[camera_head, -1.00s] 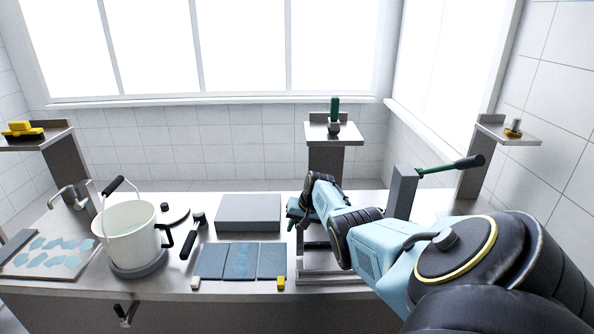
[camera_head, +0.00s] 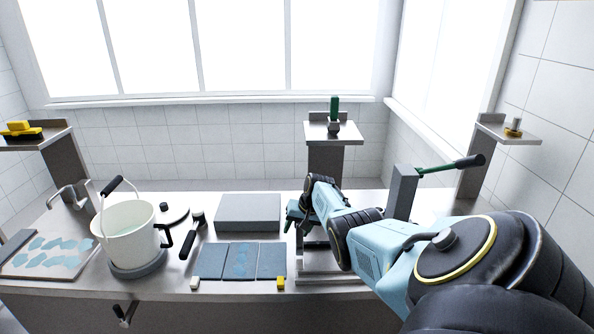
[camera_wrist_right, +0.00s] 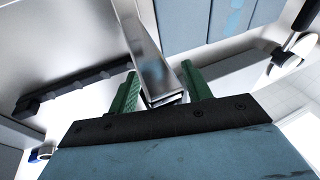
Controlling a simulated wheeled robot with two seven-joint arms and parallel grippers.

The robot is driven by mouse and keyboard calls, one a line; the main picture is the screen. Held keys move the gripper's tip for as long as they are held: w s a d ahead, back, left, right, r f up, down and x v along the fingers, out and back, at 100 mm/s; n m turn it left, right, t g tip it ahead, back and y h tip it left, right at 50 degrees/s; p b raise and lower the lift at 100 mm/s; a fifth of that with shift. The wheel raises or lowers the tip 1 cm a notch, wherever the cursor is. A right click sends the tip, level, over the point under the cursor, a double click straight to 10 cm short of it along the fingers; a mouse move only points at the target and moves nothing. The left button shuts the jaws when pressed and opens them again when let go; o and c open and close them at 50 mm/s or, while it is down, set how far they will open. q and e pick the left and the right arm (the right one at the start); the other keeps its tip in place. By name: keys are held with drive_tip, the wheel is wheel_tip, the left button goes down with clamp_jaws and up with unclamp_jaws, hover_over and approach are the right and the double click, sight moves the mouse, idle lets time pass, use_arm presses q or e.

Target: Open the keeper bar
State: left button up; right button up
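My right gripper (camera_head: 296,216) is low over the metal frame (camera_head: 318,274) right of the blue-grey panels. My own forearm hides much of that spot. In the right wrist view, its two green fingers (camera_wrist_right: 160,88) stand apart. A shiny metal bar (camera_wrist_right: 145,45), which looks like the keeper bar, runs between or just beyond them. A small gap shows by the right fingertip; whether the left finger touches the bar is unclear. My left gripper is not in view.
A grey post (camera_head: 401,192) with a green, black-tipped lever (camera_head: 450,166) stands right of my forearm. A grey block (camera_head: 249,212), blue-grey panels (camera_head: 212,261) and a white bucket (camera_head: 128,238) stand to the left. A dark notched rail (camera_wrist_right: 75,88) shows in the wrist view.

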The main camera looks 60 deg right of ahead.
drive_tip(key=shift+r, duration=0.1)
drive_tip(key=p+v, duration=0.3)
drive_tip(key=v, duration=0.2)
drive_tip(key=shift+d+r, duration=0.1)
drive_tip(key=shift+r, duration=0.15)
drive_tip(key=p+v, duration=0.1)
drive_tip(key=v, duration=0.6)
drive_tip(key=shift+s+r+p, duration=0.25)
drive_tip(key=shift+r+p, duration=0.05)
drive_tip(key=shift+p, duration=0.1)
